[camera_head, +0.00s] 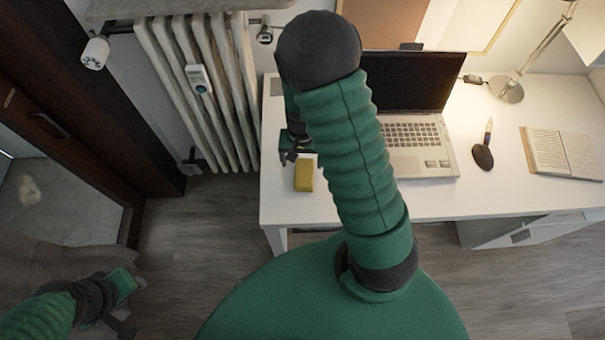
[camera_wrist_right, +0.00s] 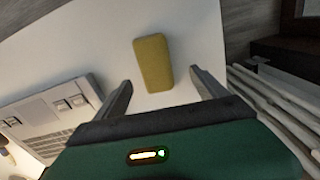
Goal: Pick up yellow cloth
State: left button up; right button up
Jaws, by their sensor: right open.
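The yellow cloth (camera_head: 304,175) is a small folded block lying on the white desk (camera_head: 285,207) near its left end. In the right wrist view the cloth (camera_wrist_right: 153,63) lies ahead of my right gripper (camera_wrist_right: 160,88), roughly between the lines of its two fingers. The fingers are spread and nothing is held between them. In the head view my right gripper (camera_head: 290,155) is just behind the cloth, partly hidden by my green arm. My left gripper (camera_head: 125,305) hangs low at the lower left, away from the desk; its fingers are too unclear to read.
A laptop (camera_head: 415,135) stands open right of my right arm. A radiator (camera_head: 200,90) is at the desk's left. The desk around the cloth is bare.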

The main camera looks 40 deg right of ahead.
aim_at(304, 171)
jog(key=f, duration=0.2)
jog(key=s+f, duration=0.1)
jog(key=f, duration=0.1)
jog(key=shift+s+f+b, duration=0.15)
jog(key=shift+f+b, duration=0.2)
jog(key=shift+w+d+f, duration=0.15)
jog(key=shift+w, duration=0.05)
jog(key=shift+s, duration=0.15)
jog(key=c, duration=1.5)
pick_arm(q)
jog(key=shift+s+f, duration=0.2)
jog(key=shift+s, duration=0.2)
pick_arm(e)
jog(key=shift+r, duration=0.2)
